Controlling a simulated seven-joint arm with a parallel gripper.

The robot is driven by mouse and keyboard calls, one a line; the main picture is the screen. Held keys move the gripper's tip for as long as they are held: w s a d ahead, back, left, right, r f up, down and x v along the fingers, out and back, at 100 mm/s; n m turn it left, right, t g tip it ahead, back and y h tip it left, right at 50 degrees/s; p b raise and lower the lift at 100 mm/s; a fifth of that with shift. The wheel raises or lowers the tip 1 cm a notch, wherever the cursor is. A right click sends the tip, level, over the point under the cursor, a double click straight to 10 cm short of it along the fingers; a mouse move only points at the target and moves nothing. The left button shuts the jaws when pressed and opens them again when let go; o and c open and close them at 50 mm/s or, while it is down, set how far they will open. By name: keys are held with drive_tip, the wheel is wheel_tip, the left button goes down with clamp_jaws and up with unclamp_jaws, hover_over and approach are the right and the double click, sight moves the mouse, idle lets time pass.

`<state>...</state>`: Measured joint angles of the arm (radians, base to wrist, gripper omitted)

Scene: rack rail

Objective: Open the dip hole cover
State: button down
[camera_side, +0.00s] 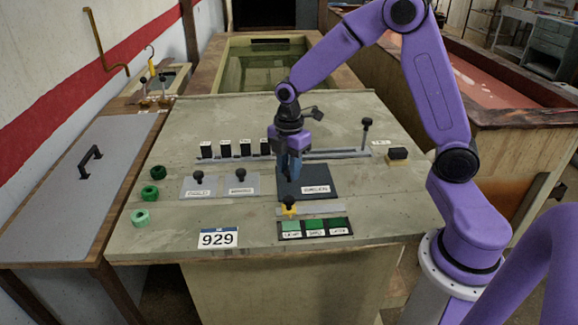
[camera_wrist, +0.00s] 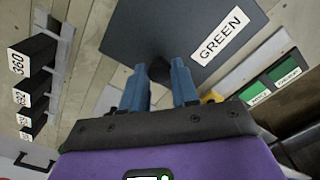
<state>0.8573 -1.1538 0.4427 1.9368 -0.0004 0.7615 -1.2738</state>
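The dark square plate (camera_side: 318,172) with a white label lies flat on the bench top and looks like the dip hole cover. In the wrist view the plate (camera_wrist: 150,30) carries the label GREEN (camera_wrist: 216,38). A black knob (camera_wrist: 160,71) stands on it. My gripper (camera_side: 290,178) points down over the plate's left part and hides the knob in the side view. In the wrist view its two blue fingers (camera_wrist: 160,80) stand apart, with the knob between or just beyond the tips. Contact with the knob cannot be made out.
Two small grey plates with black knobs (camera_side: 198,178) lie to the left. A rail (camera_side: 340,154) with an upright lever (camera_side: 366,128) runs behind; black numbered blocks (camera_side: 225,149) stand along it. A yellow-based knob (camera_side: 289,205) and green buttons (camera_side: 314,225) are in front.

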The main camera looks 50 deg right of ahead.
drive_tip(key=s+d, duration=0.8)
drive_tip(key=shift+s+d, duration=0.1)
drive_tip(key=shift+d, duration=0.1)
drive_tip(key=c, duration=0.8)
unclamp_jaws()
drive_tip(key=shift+c, duration=0.2)
wheel_tip(320, 180, up, 18)
drive_tip(key=shift+f, duration=0.25)
